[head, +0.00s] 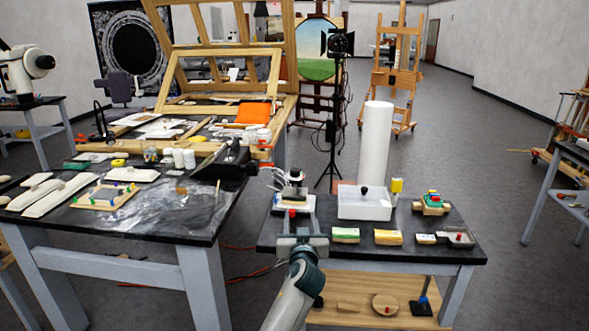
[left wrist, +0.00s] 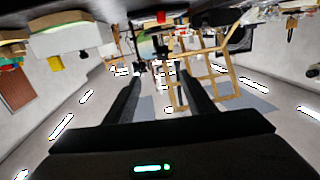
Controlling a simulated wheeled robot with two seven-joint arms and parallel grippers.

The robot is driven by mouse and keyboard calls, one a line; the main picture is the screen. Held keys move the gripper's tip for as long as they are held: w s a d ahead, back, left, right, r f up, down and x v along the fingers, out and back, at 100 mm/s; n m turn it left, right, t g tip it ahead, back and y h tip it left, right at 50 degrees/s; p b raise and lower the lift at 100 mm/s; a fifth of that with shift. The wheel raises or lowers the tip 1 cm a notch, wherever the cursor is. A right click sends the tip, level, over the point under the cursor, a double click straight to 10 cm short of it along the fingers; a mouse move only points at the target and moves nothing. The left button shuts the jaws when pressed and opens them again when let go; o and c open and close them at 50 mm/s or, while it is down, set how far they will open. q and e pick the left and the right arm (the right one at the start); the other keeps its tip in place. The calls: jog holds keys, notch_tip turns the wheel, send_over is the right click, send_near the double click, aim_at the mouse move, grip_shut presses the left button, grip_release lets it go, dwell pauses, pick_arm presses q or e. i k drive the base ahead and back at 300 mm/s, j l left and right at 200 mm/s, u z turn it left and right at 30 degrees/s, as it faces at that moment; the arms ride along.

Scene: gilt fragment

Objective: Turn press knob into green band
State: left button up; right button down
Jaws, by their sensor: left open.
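A small press-like device (head: 296,182) with a black top and a pale base stands at the left end of the near right table. A small red knob (head: 292,212) shows at its front, low down. The red knob also shows at the top of the left wrist view (left wrist: 160,17), which is upside down. My left gripper (head: 300,224) is in front of the device, its fingers pointing toward it. In the left wrist view its two fingers (left wrist: 163,92) are apart with nothing between them. I cannot make out a green band. My right gripper is not in view.
A white box (head: 364,205) with a black knob and a white cylinder (head: 375,143) stand right of the device. Small blocks (head: 388,237) line the front edge of the dark table (head: 420,254). A cluttered workbench (head: 150,227) stands left, across a floor gap.

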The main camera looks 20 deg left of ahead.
aim_at(293, 172)
jog(key=i+j, duration=1)
